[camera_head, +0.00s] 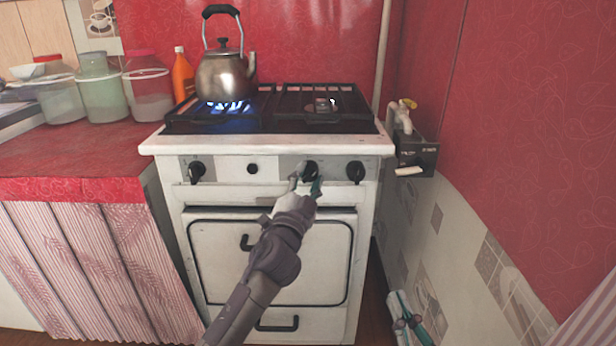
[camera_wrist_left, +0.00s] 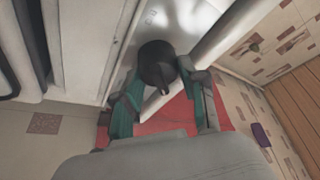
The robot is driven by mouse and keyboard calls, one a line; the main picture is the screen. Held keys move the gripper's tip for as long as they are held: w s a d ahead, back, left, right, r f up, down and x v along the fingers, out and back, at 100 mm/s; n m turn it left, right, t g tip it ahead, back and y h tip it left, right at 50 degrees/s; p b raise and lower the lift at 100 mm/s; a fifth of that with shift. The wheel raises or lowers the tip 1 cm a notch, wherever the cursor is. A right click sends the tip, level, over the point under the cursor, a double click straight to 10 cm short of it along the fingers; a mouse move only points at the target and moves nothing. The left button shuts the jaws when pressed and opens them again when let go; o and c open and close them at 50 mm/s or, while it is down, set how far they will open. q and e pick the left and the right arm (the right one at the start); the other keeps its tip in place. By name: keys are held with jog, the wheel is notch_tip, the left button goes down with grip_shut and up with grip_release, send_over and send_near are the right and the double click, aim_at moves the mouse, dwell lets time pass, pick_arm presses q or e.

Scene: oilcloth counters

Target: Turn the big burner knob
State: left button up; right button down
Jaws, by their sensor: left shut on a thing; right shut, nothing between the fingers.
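A row of black knobs runs along the white stove's front panel. My left gripper (camera_head: 307,187) is at the knob right of the panel's middle (camera_head: 311,169), with its teal fingers closed on it. In the left wrist view, this round black knob (camera_wrist_left: 157,62) shows just beyond and between the teal fingers of my left gripper (camera_wrist_left: 166,98). The exact finger contact is partly hidden. Other knobs sit at the far left (camera_head: 197,171), left of middle (camera_head: 252,169) and far right (camera_head: 356,172). My right gripper (camera_head: 408,321) is low at the lower right, shut and empty.
A white rail (camera_head: 225,196) crosses the stove front below the knobs. A metal kettle (camera_head: 224,78) stands over a blue flame on the left burner. A gas valve (camera_head: 404,116) and black box (camera_head: 417,152) are on the right wall. Jars stand on the left counter (camera_head: 85,160).

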dwell(0.3)
pick_arm(q)
jog(key=o, duration=1.1)
jog(key=shift+o, duration=0.2)
jog(key=v, duration=1.2)
